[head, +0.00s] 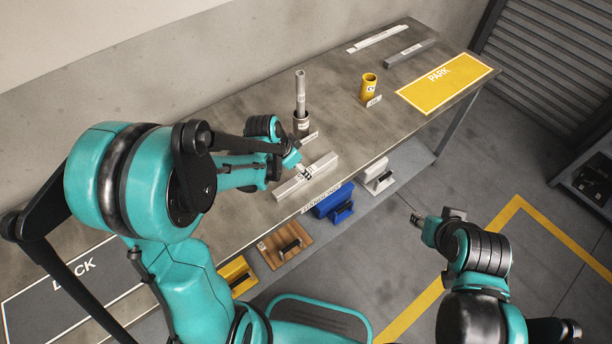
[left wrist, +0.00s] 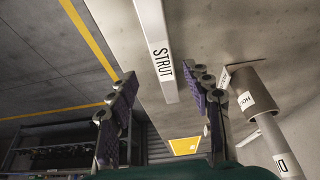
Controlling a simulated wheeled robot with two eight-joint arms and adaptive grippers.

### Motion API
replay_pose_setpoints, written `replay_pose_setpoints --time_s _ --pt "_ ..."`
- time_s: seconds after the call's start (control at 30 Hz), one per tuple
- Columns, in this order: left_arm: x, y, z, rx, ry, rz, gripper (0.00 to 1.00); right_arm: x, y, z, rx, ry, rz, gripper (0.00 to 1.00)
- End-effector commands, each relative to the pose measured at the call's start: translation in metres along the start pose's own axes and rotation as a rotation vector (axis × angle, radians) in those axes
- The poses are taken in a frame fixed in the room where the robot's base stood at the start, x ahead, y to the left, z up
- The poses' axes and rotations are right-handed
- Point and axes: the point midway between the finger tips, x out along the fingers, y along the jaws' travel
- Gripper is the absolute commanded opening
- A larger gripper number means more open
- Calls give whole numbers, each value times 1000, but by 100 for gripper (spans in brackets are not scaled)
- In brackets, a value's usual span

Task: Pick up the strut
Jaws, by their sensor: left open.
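The strut (head: 320,165) is a light grey square bar lying on the workbench (head: 235,115) near its front edge.
A dark holder (head: 301,122) with an upright grey rod (head: 300,90) stands close behind my left gripper. A yellow cup (head: 369,88), a white bar (head: 378,38), a grey bar (head: 409,53) and the yellow PARK mat (head: 445,82) are farther along. Several blocks sit below the front edge.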

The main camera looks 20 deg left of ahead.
Motion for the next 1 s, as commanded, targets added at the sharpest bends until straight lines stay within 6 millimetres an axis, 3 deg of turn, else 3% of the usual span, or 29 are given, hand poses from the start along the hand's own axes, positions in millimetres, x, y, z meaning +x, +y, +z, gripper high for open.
replay_pose_setpoints --time_s 0.4,0.67,0.87,1.0 --pt "55 -4 1 -1 0 -1 50 25 0 18 0 0 0 39" --pt "58 -4 0 -2 0 -2 50 24 0 17 0 0 0 39" --pt "58 -4 0 -2 0 -2 0 24 0 17 0 0 0 39" --pt "58 -4 0 -2 0 -2 0 25 0 17 0 0 0 39"
